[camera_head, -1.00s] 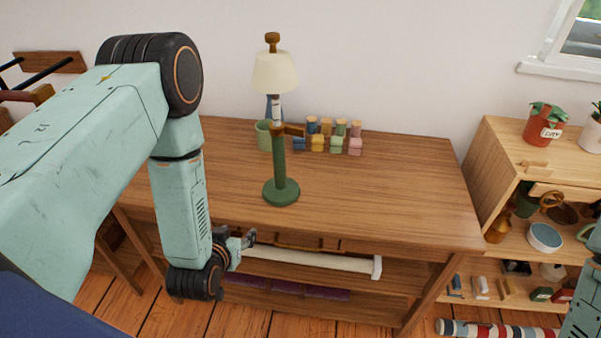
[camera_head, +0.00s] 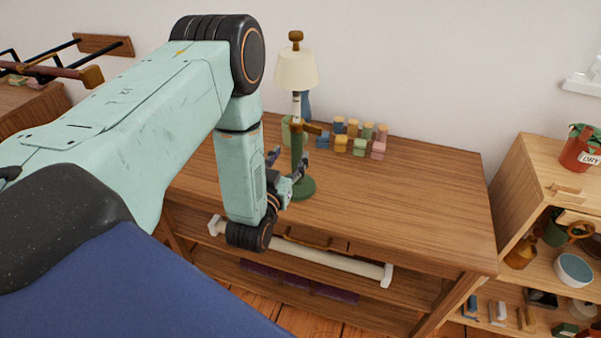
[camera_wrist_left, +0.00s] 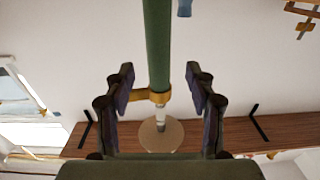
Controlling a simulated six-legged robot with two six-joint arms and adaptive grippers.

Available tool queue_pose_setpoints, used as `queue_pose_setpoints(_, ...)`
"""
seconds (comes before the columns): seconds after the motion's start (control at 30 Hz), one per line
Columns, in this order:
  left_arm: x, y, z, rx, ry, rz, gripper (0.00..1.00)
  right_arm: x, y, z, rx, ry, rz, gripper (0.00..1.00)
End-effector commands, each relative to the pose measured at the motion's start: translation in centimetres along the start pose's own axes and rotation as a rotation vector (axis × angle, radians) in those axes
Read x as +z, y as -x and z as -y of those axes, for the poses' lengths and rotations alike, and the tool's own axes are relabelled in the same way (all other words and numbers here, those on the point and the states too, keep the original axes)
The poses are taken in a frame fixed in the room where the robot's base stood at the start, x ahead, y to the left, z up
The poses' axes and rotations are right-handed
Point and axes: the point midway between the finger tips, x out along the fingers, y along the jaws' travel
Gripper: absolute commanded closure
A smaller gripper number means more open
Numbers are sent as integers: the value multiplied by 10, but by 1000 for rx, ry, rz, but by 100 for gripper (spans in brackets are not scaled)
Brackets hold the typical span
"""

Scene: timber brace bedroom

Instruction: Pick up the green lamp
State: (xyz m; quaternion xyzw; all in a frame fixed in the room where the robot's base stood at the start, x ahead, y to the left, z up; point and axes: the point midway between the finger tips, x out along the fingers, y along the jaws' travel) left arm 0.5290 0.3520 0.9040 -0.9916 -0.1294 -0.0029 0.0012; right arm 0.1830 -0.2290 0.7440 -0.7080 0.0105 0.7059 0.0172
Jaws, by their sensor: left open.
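The green lamp (camera_head: 297,145) stands upright on the wooden desk (camera_head: 400,195), with a round green base, a green stem, a brass-coloured side piece and a cream shade. My left gripper (camera_head: 288,163) is open close to the lower stem, just above the base, and partly covers the base in the head view. In the left wrist view the lamp's green stem (camera_wrist_left: 158,45) runs between the two spread fingers of the left gripper (camera_wrist_left: 160,85), with gaps on both sides. My right gripper is not in view.
The right part of the desk is clear. A light wooden shelf unit (camera_head: 522,180) with pots stands to the right. A white bar (camera_head: 330,262) runs below the desktop.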

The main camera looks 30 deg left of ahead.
Motion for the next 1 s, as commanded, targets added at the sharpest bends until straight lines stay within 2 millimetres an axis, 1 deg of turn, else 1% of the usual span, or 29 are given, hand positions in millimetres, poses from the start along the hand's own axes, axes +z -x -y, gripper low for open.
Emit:
queue_pose_setpoints(0.3,6,-44,-4,3,0,-2,44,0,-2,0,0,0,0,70)
queue_pose_setpoints(0.4,6,-54,-6,4,1,-1,44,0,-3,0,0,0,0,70)
queue_pose_setpoints(0.5,6,-57,-7,5,1,2,44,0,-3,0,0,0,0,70)
queue_pose_setpoints(0.7,6,-57,-8,5,1,2,45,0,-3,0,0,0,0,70)
queue_pose_setpoints(1.0,6,-57,-8,5,1,3,71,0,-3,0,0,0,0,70)
